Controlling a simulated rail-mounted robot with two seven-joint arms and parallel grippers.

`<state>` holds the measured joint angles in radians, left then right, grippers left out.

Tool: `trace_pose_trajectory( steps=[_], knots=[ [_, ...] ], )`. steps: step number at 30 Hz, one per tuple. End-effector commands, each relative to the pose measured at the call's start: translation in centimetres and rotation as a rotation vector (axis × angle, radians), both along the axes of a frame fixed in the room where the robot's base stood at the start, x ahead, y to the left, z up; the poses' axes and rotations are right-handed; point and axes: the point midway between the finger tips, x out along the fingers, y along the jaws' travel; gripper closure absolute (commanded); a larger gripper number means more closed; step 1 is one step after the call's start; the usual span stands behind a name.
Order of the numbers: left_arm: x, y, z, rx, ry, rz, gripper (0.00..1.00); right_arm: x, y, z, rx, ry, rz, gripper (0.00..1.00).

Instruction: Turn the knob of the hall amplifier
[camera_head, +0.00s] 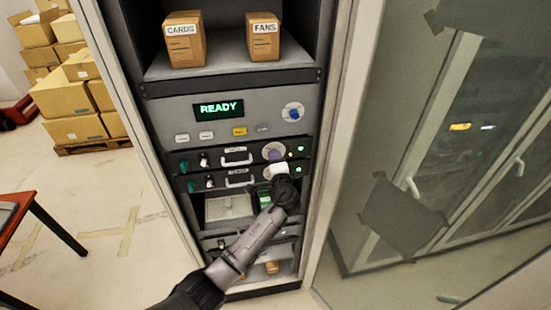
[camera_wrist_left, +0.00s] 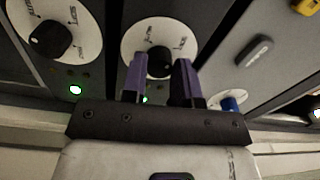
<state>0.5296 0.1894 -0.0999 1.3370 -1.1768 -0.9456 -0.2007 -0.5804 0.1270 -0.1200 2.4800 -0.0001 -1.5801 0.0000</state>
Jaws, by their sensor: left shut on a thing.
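Two black amplifier units are stacked in the rack, an upper one (camera_head: 215,160) and a lower one (camera_head: 215,181). Their small labels are too blurred to read surely. My left gripper (camera_head: 273,158) reaches in from below, its purple fingers at the upper unit's round white dial. In the left wrist view, my left gripper (camera_wrist_left: 159,72) has one finger on each side of the black knob (camera_wrist_left: 158,61) at the middle of that dial (camera_wrist_left: 133,39), shut on it. The lower unit's dial, with its own black knob (camera_wrist_left: 50,39), is beside it. My right gripper is not in view.
Above the units, a grey panel has a READY display (camera_head: 218,109), several buttons and a blue knob (camera_head: 293,114). Boxes marked CARDS (camera_head: 185,47) and FANS (camera_head: 263,43) stand on the shelf. A glass door (camera_head: 410,130) is at the right and an orange table (camera_head: 15,207) at the left.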

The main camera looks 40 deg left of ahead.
Motion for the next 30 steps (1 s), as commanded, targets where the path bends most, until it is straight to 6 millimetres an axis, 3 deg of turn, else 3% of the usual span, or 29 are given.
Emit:
trace_pose_trajectory(
  steps=[26,27,30],
  knots=[
    [-0.01,0.01,-0.02,0.082,0.097,0.0,0.96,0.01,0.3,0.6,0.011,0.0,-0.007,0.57],
    [-0.01,0.01,-0.02,0.082,0.097,0.0,0.69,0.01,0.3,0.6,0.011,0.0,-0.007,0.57],
    [-0.01,0.01,-0.01,0.081,0.096,0.0,0.59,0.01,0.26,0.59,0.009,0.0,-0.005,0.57]
  ],
)
